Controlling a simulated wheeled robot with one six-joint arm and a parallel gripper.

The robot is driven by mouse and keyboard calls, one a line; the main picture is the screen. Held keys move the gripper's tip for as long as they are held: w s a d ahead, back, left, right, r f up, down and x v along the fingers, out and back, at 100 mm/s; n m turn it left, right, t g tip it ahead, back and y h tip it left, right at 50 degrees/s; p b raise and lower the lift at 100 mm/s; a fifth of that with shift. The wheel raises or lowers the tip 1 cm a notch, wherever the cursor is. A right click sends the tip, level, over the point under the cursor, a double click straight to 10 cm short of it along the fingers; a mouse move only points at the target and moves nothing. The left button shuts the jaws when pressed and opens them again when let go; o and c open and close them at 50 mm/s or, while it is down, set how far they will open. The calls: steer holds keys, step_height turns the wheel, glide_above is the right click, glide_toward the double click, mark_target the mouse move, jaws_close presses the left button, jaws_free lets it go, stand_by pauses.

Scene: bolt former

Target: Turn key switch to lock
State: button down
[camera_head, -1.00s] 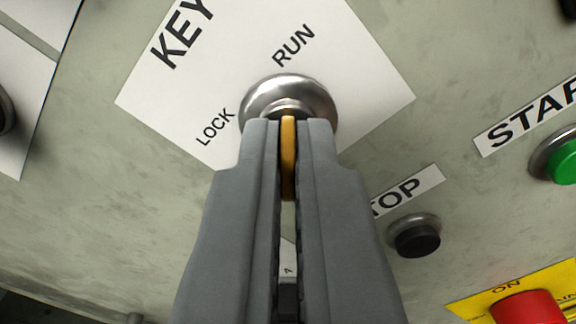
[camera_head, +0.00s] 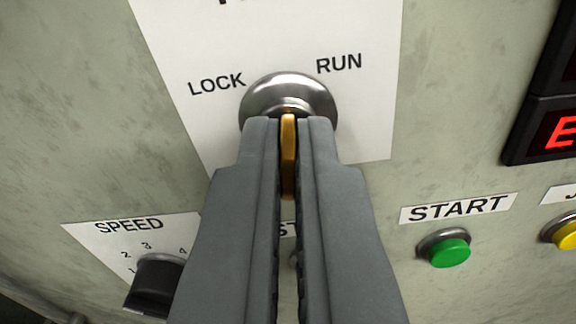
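The key switch (camera_head: 288,92) has a round silver collar on a white plate (camera_head: 365,120), with LOCK printed at its upper left and RUN at its upper right. A flat brass-coloured key (camera_head: 288,158) stands out from the collar. My gripper (camera_head: 288,130) is shut on the key, one grey finger on each side. The key's edge runs upright in the picture, and its line points between the LOCK (camera_head: 216,84) and RUN (camera_head: 339,64) labels. The fingers hide the lower part of the collar and plate.
A black SPEED knob (camera_head: 155,282) is at the lower left, close to my left finger. A green START button (camera_head: 446,249) and a yellow button (camera_head: 567,235) are at the lower right. A red-digit display (camera_head: 540,130) is at the right edge. Another label is mostly hidden behind the fingers.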

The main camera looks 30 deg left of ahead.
steer(key=n, duration=0.5)
steer(key=shift+n, duration=0.3)
steer(key=n, duration=0.5)
steer(key=shift+n, duration=0.3)
steer(key=c, duration=1.6)
jaws_free()
steer(key=shift+c, duration=0.2)
steer(key=shift+s, duration=0.1)
steer(key=v, duration=1.7)
steer(key=shift+s, duration=0.1)
